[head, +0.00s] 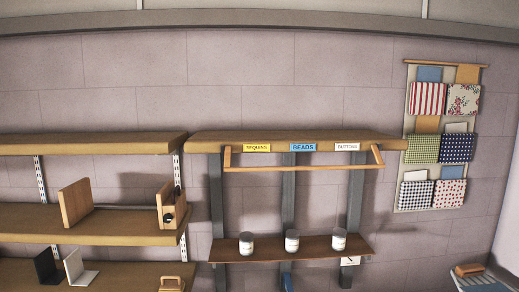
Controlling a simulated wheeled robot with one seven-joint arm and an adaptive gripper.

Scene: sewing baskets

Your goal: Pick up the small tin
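Three small pale cylindrical containers stand upright in a row on a narrow brown shelf (265,251). They are the left container (246,244), the middle container (292,241) and the right container (339,240). They look alike, with light sides and greyish tops, and stand apart from each other. I cannot tell which of them, if any, is the small tin. My gripper is not in view.
Above hangs a wooden shelf (200,145) with a rail (300,168) and labels reading SEQUINS, BEADS and BUTTONS. Left shelves (90,236) hold wooden bookends (75,203). A fabric pocket organiser (398,195) hangs at right. A small white card (350,261) hangs at the brown shelf's right end.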

